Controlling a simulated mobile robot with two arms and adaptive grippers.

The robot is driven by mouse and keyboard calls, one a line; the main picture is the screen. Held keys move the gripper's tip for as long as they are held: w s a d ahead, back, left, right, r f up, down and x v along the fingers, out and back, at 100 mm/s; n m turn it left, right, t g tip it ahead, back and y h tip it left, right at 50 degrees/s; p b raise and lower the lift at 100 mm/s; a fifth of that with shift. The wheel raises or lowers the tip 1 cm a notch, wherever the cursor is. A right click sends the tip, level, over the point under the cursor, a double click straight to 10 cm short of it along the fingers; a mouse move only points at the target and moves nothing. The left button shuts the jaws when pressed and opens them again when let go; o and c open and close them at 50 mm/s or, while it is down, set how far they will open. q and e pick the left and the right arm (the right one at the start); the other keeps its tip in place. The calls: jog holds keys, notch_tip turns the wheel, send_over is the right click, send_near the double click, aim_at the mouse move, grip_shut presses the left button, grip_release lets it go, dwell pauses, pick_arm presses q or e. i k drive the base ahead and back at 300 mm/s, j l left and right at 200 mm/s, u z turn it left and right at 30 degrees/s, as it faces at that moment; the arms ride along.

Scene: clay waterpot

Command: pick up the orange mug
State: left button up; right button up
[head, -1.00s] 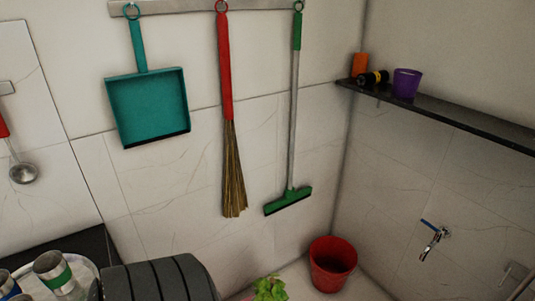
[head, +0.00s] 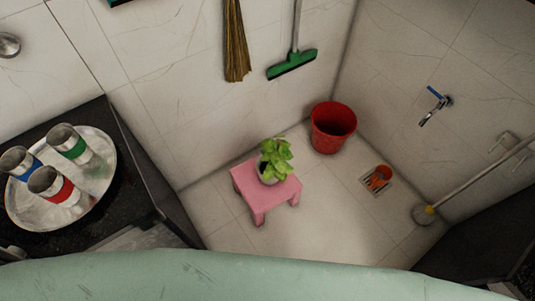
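A small orange mug (head: 380,177) sits low on the floor at the right, over or beside a floor drain grate (head: 376,187). It is small in the view, and I cannot make out its handle clearly. Neither of my grippers shows in the head view.
A red bucket (head: 332,128) stands in the corner behind the mug. A potted plant (head: 275,160) stands on a pink stool (head: 284,192) to the left. A long-handled brush (head: 424,214) leans at the right, below a wall tap (head: 436,104). A tray (head: 98,203) with steel cups lies on the left counter. Floor between is clear.

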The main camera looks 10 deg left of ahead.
aim_at(382, 174)
jog(key=u, duration=0.15)
jog(key=z, duration=1.3)
